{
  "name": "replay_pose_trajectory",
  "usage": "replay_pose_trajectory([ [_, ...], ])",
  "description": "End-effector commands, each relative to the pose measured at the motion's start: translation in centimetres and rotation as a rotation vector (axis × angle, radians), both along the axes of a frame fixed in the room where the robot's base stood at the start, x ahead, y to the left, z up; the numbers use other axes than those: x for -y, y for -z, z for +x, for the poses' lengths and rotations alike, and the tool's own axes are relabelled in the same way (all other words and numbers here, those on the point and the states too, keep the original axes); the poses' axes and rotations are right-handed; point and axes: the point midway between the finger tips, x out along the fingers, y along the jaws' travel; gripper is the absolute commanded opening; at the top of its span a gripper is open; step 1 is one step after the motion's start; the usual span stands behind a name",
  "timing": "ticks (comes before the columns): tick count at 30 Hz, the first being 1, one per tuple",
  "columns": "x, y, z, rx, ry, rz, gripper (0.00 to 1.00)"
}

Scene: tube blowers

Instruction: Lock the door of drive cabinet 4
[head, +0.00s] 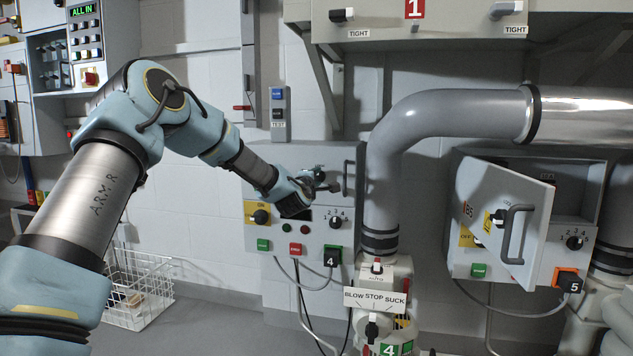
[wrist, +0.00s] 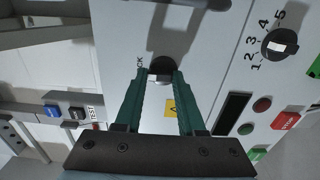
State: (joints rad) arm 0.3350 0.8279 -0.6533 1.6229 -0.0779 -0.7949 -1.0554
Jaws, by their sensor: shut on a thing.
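Drive cabinet 4 (head: 280,155) is a grey wall box, and its door looks flush with the front. The pull handle (head: 347,178) is at the door's right side. My gripper (head: 318,182) is at the upper part of this door, left of the handle. In the wrist view my gripper (wrist: 160,76) has its green fingers on both sides of a dark round lock knob (wrist: 160,66) with a pale bar, shut on it. A partly hidden label (wrist: 140,61), reading "OCK", is beside the knob. The fingers partly cover the knob, so its exact setting is unclear.
Cabinet 5 (head: 480,250) at the right has its door (head: 503,212) standing open. A grey pipe (head: 382,170) rises close to the right of cabinet 4. Cables hang below cabinet 4. A wire basket (head: 135,290) stands on the floor at the left.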

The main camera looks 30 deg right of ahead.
Motion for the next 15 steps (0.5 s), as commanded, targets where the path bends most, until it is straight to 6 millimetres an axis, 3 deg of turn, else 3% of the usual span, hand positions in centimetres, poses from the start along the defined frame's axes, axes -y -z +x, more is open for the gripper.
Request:
replay_pose_trajectory([
  [14,-0.06,0.03,0.08,-0.010,-0.002,-0.009,0.00],
  [15,-0.06,0.03,0.08,-0.010,-0.002,-0.009,0.43],
])
